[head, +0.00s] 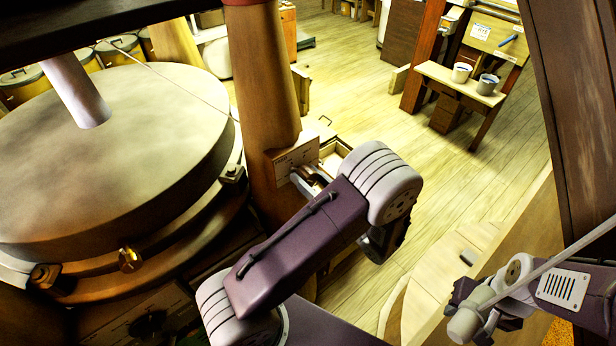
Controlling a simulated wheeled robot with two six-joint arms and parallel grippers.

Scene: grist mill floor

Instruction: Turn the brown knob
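A pale labelled plate (293,158) is fixed to the brown wooden post beside the millstone. A small brown piece, which looks like the brown knob (312,171), shows at its lower right edge, mostly covered. My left arm rises from the bottom centre, and its purple link hides most of the wrist. Grey finger parts of my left gripper (304,183) show just below the plate, close to the brown piece. I cannot tell whether they touch it or how far they are apart. My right arm's grey and purple end is at the lower right; its fingers are not clear.
The large round millstone (120,150) fills the left. A dark round knob (148,325) sits on a panel below it, with a brass knob (130,258) on the rim. An open wooden box (334,160) stands behind the post.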

